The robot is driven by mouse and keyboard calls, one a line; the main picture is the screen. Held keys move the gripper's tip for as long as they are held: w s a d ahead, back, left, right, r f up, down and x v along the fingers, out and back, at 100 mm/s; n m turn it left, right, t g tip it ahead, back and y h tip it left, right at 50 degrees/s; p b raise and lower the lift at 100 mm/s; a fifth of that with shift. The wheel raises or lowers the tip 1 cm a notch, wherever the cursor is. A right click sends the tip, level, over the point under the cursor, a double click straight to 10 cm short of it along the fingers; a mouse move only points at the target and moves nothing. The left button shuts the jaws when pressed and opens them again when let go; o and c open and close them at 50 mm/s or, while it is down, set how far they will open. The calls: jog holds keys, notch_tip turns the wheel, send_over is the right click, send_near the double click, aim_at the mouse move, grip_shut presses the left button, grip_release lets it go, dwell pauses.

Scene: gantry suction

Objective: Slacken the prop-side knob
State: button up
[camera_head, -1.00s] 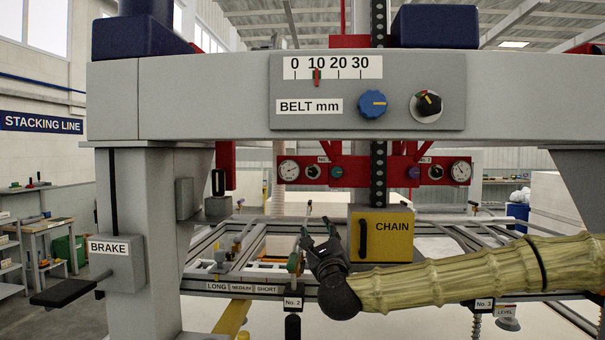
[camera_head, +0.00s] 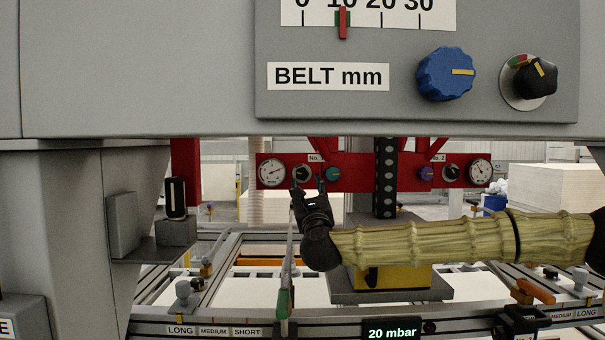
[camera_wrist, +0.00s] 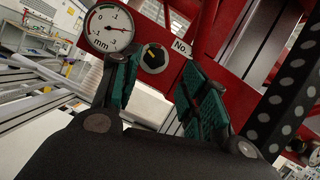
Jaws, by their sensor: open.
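On the red crossbar (camera_head: 357,172), a black knob (camera_head: 302,173) sits between a dial gauge (camera_head: 271,171) and a teal knob (camera_head: 333,173). To the right are a purple knob (camera_head: 426,173) and another dark knob (camera_head: 451,172). Which one is the prop-side knob, I cannot tell. My gripper (camera_head: 307,187) is open and points up at the left pair. In the wrist view the black knob (camera_wrist: 154,57), with a yellow mark, shows in the gap between the teal-padded fingers (camera_wrist: 158,68), beyond them. No contact is visible. The teal knob is not visible there.
A grey beam with a belt scale (camera_head: 370,12), a blue knob (camera_head: 445,74) and a black selector (camera_head: 536,76) hangs close above. A black chain (camera_head: 386,180) runs down right of the gripper. A rail with a "20 mbar" display (camera_head: 392,330) lies below.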

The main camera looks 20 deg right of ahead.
aim_at(303, 176)
jog(key=w+p, duration=0.1)
jog(key=w, duration=0.4)
jog(key=w+r+p, duration=0.1)
jog(key=w, duration=0.1)
jog(key=shift+w+d+p, duration=0.3)
jog(key=shift+d+p, duration=0.05)
jog(key=shift+d, duration=0.05)
jog(key=shift+w+d+r, duration=0.15)
jog(key=shift+d+r, duration=0.05)
jog(key=shift+r, duration=0.05)
jog(key=shift+d+r+p, duration=0.1)
jog(key=shift+r+p, duration=0.35)
jog(key=shift+r, duration=0.05)
jog(key=shift+w+f, duration=0.35)
jog(key=shift+w, duration=0.2)
jog(key=shift+s+r, duration=0.1)
jog(key=shift+s, duration=0.05)
jog(key=shift+s+r, duration=0.1)
jog(key=shift+s, duration=0.05)
jog(key=shift+c, duration=1.2)
jog(key=c, duration=0.5)
